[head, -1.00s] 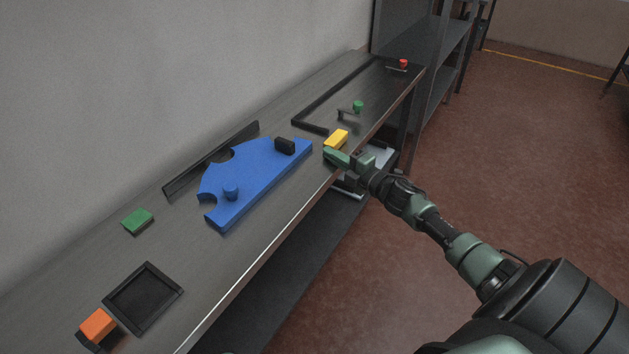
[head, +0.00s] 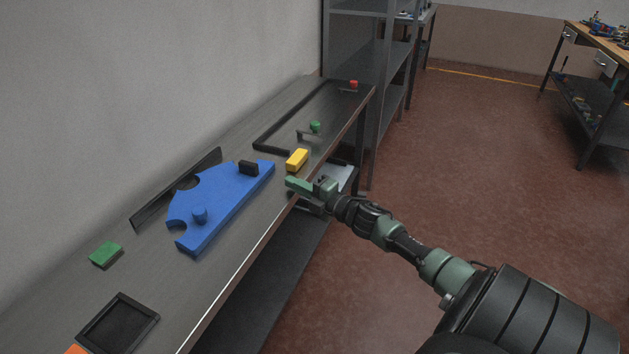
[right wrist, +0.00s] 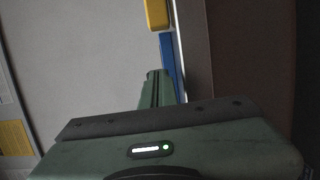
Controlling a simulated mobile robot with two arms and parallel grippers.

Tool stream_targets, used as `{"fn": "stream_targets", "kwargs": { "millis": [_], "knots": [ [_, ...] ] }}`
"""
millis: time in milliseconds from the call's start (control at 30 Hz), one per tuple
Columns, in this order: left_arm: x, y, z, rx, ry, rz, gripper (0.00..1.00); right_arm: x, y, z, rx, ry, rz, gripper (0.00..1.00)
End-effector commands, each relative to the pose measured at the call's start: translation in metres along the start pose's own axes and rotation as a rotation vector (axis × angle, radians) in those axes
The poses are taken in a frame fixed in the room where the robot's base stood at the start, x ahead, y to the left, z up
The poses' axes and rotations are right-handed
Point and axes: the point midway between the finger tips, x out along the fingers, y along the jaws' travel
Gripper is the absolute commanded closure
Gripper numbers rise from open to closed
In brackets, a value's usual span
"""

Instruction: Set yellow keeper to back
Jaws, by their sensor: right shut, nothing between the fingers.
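The yellow keeper (head: 297,159) is a small yellow block on the dark bench top, close to the front edge and just right of the blue plate (head: 225,205). It also shows at the top of the right wrist view (right wrist: 157,14). My right gripper (head: 290,184) is shut and empty. In the head view its tips are at the bench's front edge, below the yellow block in the picture, with a visible gap between them. In the right wrist view the shut fingers (right wrist: 157,87) point toward the blue plate's edge. My left gripper is not in view.
The blue plate carries a blue knob (head: 199,215) and a black block (head: 248,168). Green (head: 106,254) and orange (head: 75,350) blocks and a black tray (head: 118,324) lie at the left. Small green (head: 315,126) and red (head: 353,85) knobs stand farther along. Shelving (head: 368,60) rises beyond the bench.

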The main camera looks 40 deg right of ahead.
Motion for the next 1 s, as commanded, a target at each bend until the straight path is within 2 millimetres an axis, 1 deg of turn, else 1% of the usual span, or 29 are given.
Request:
{"fn": "stream_targets", "kwargs": {
  "millis": [33, 133, 300, 433, 600, 1000],
  "knots": [
    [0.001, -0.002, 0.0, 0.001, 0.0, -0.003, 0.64, -0.009, -0.003, 0.0, 0.0, 0.0, -0.005, 1.0],
    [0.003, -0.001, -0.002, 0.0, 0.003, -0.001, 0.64, -0.025, -0.003, 0.0, -0.001, 0.001, -0.005, 1.0],
    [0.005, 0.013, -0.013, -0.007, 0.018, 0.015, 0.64, -0.053, -0.003, 0.0, 0.0, 0.0, -0.005, 1.0],
    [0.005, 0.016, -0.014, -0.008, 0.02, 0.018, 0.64, -0.067, -0.003, -0.001, 0.001, 0.0, -0.004, 1.0],
    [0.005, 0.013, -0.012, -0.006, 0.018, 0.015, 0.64, -0.075, -0.001, -0.001, 0.0, 0.001, -0.002, 1.0],
    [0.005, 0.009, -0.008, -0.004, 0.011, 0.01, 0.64, -0.076, -0.001, -0.001, 0.0, 0.0, -0.001, 1.0]
  ]
}}
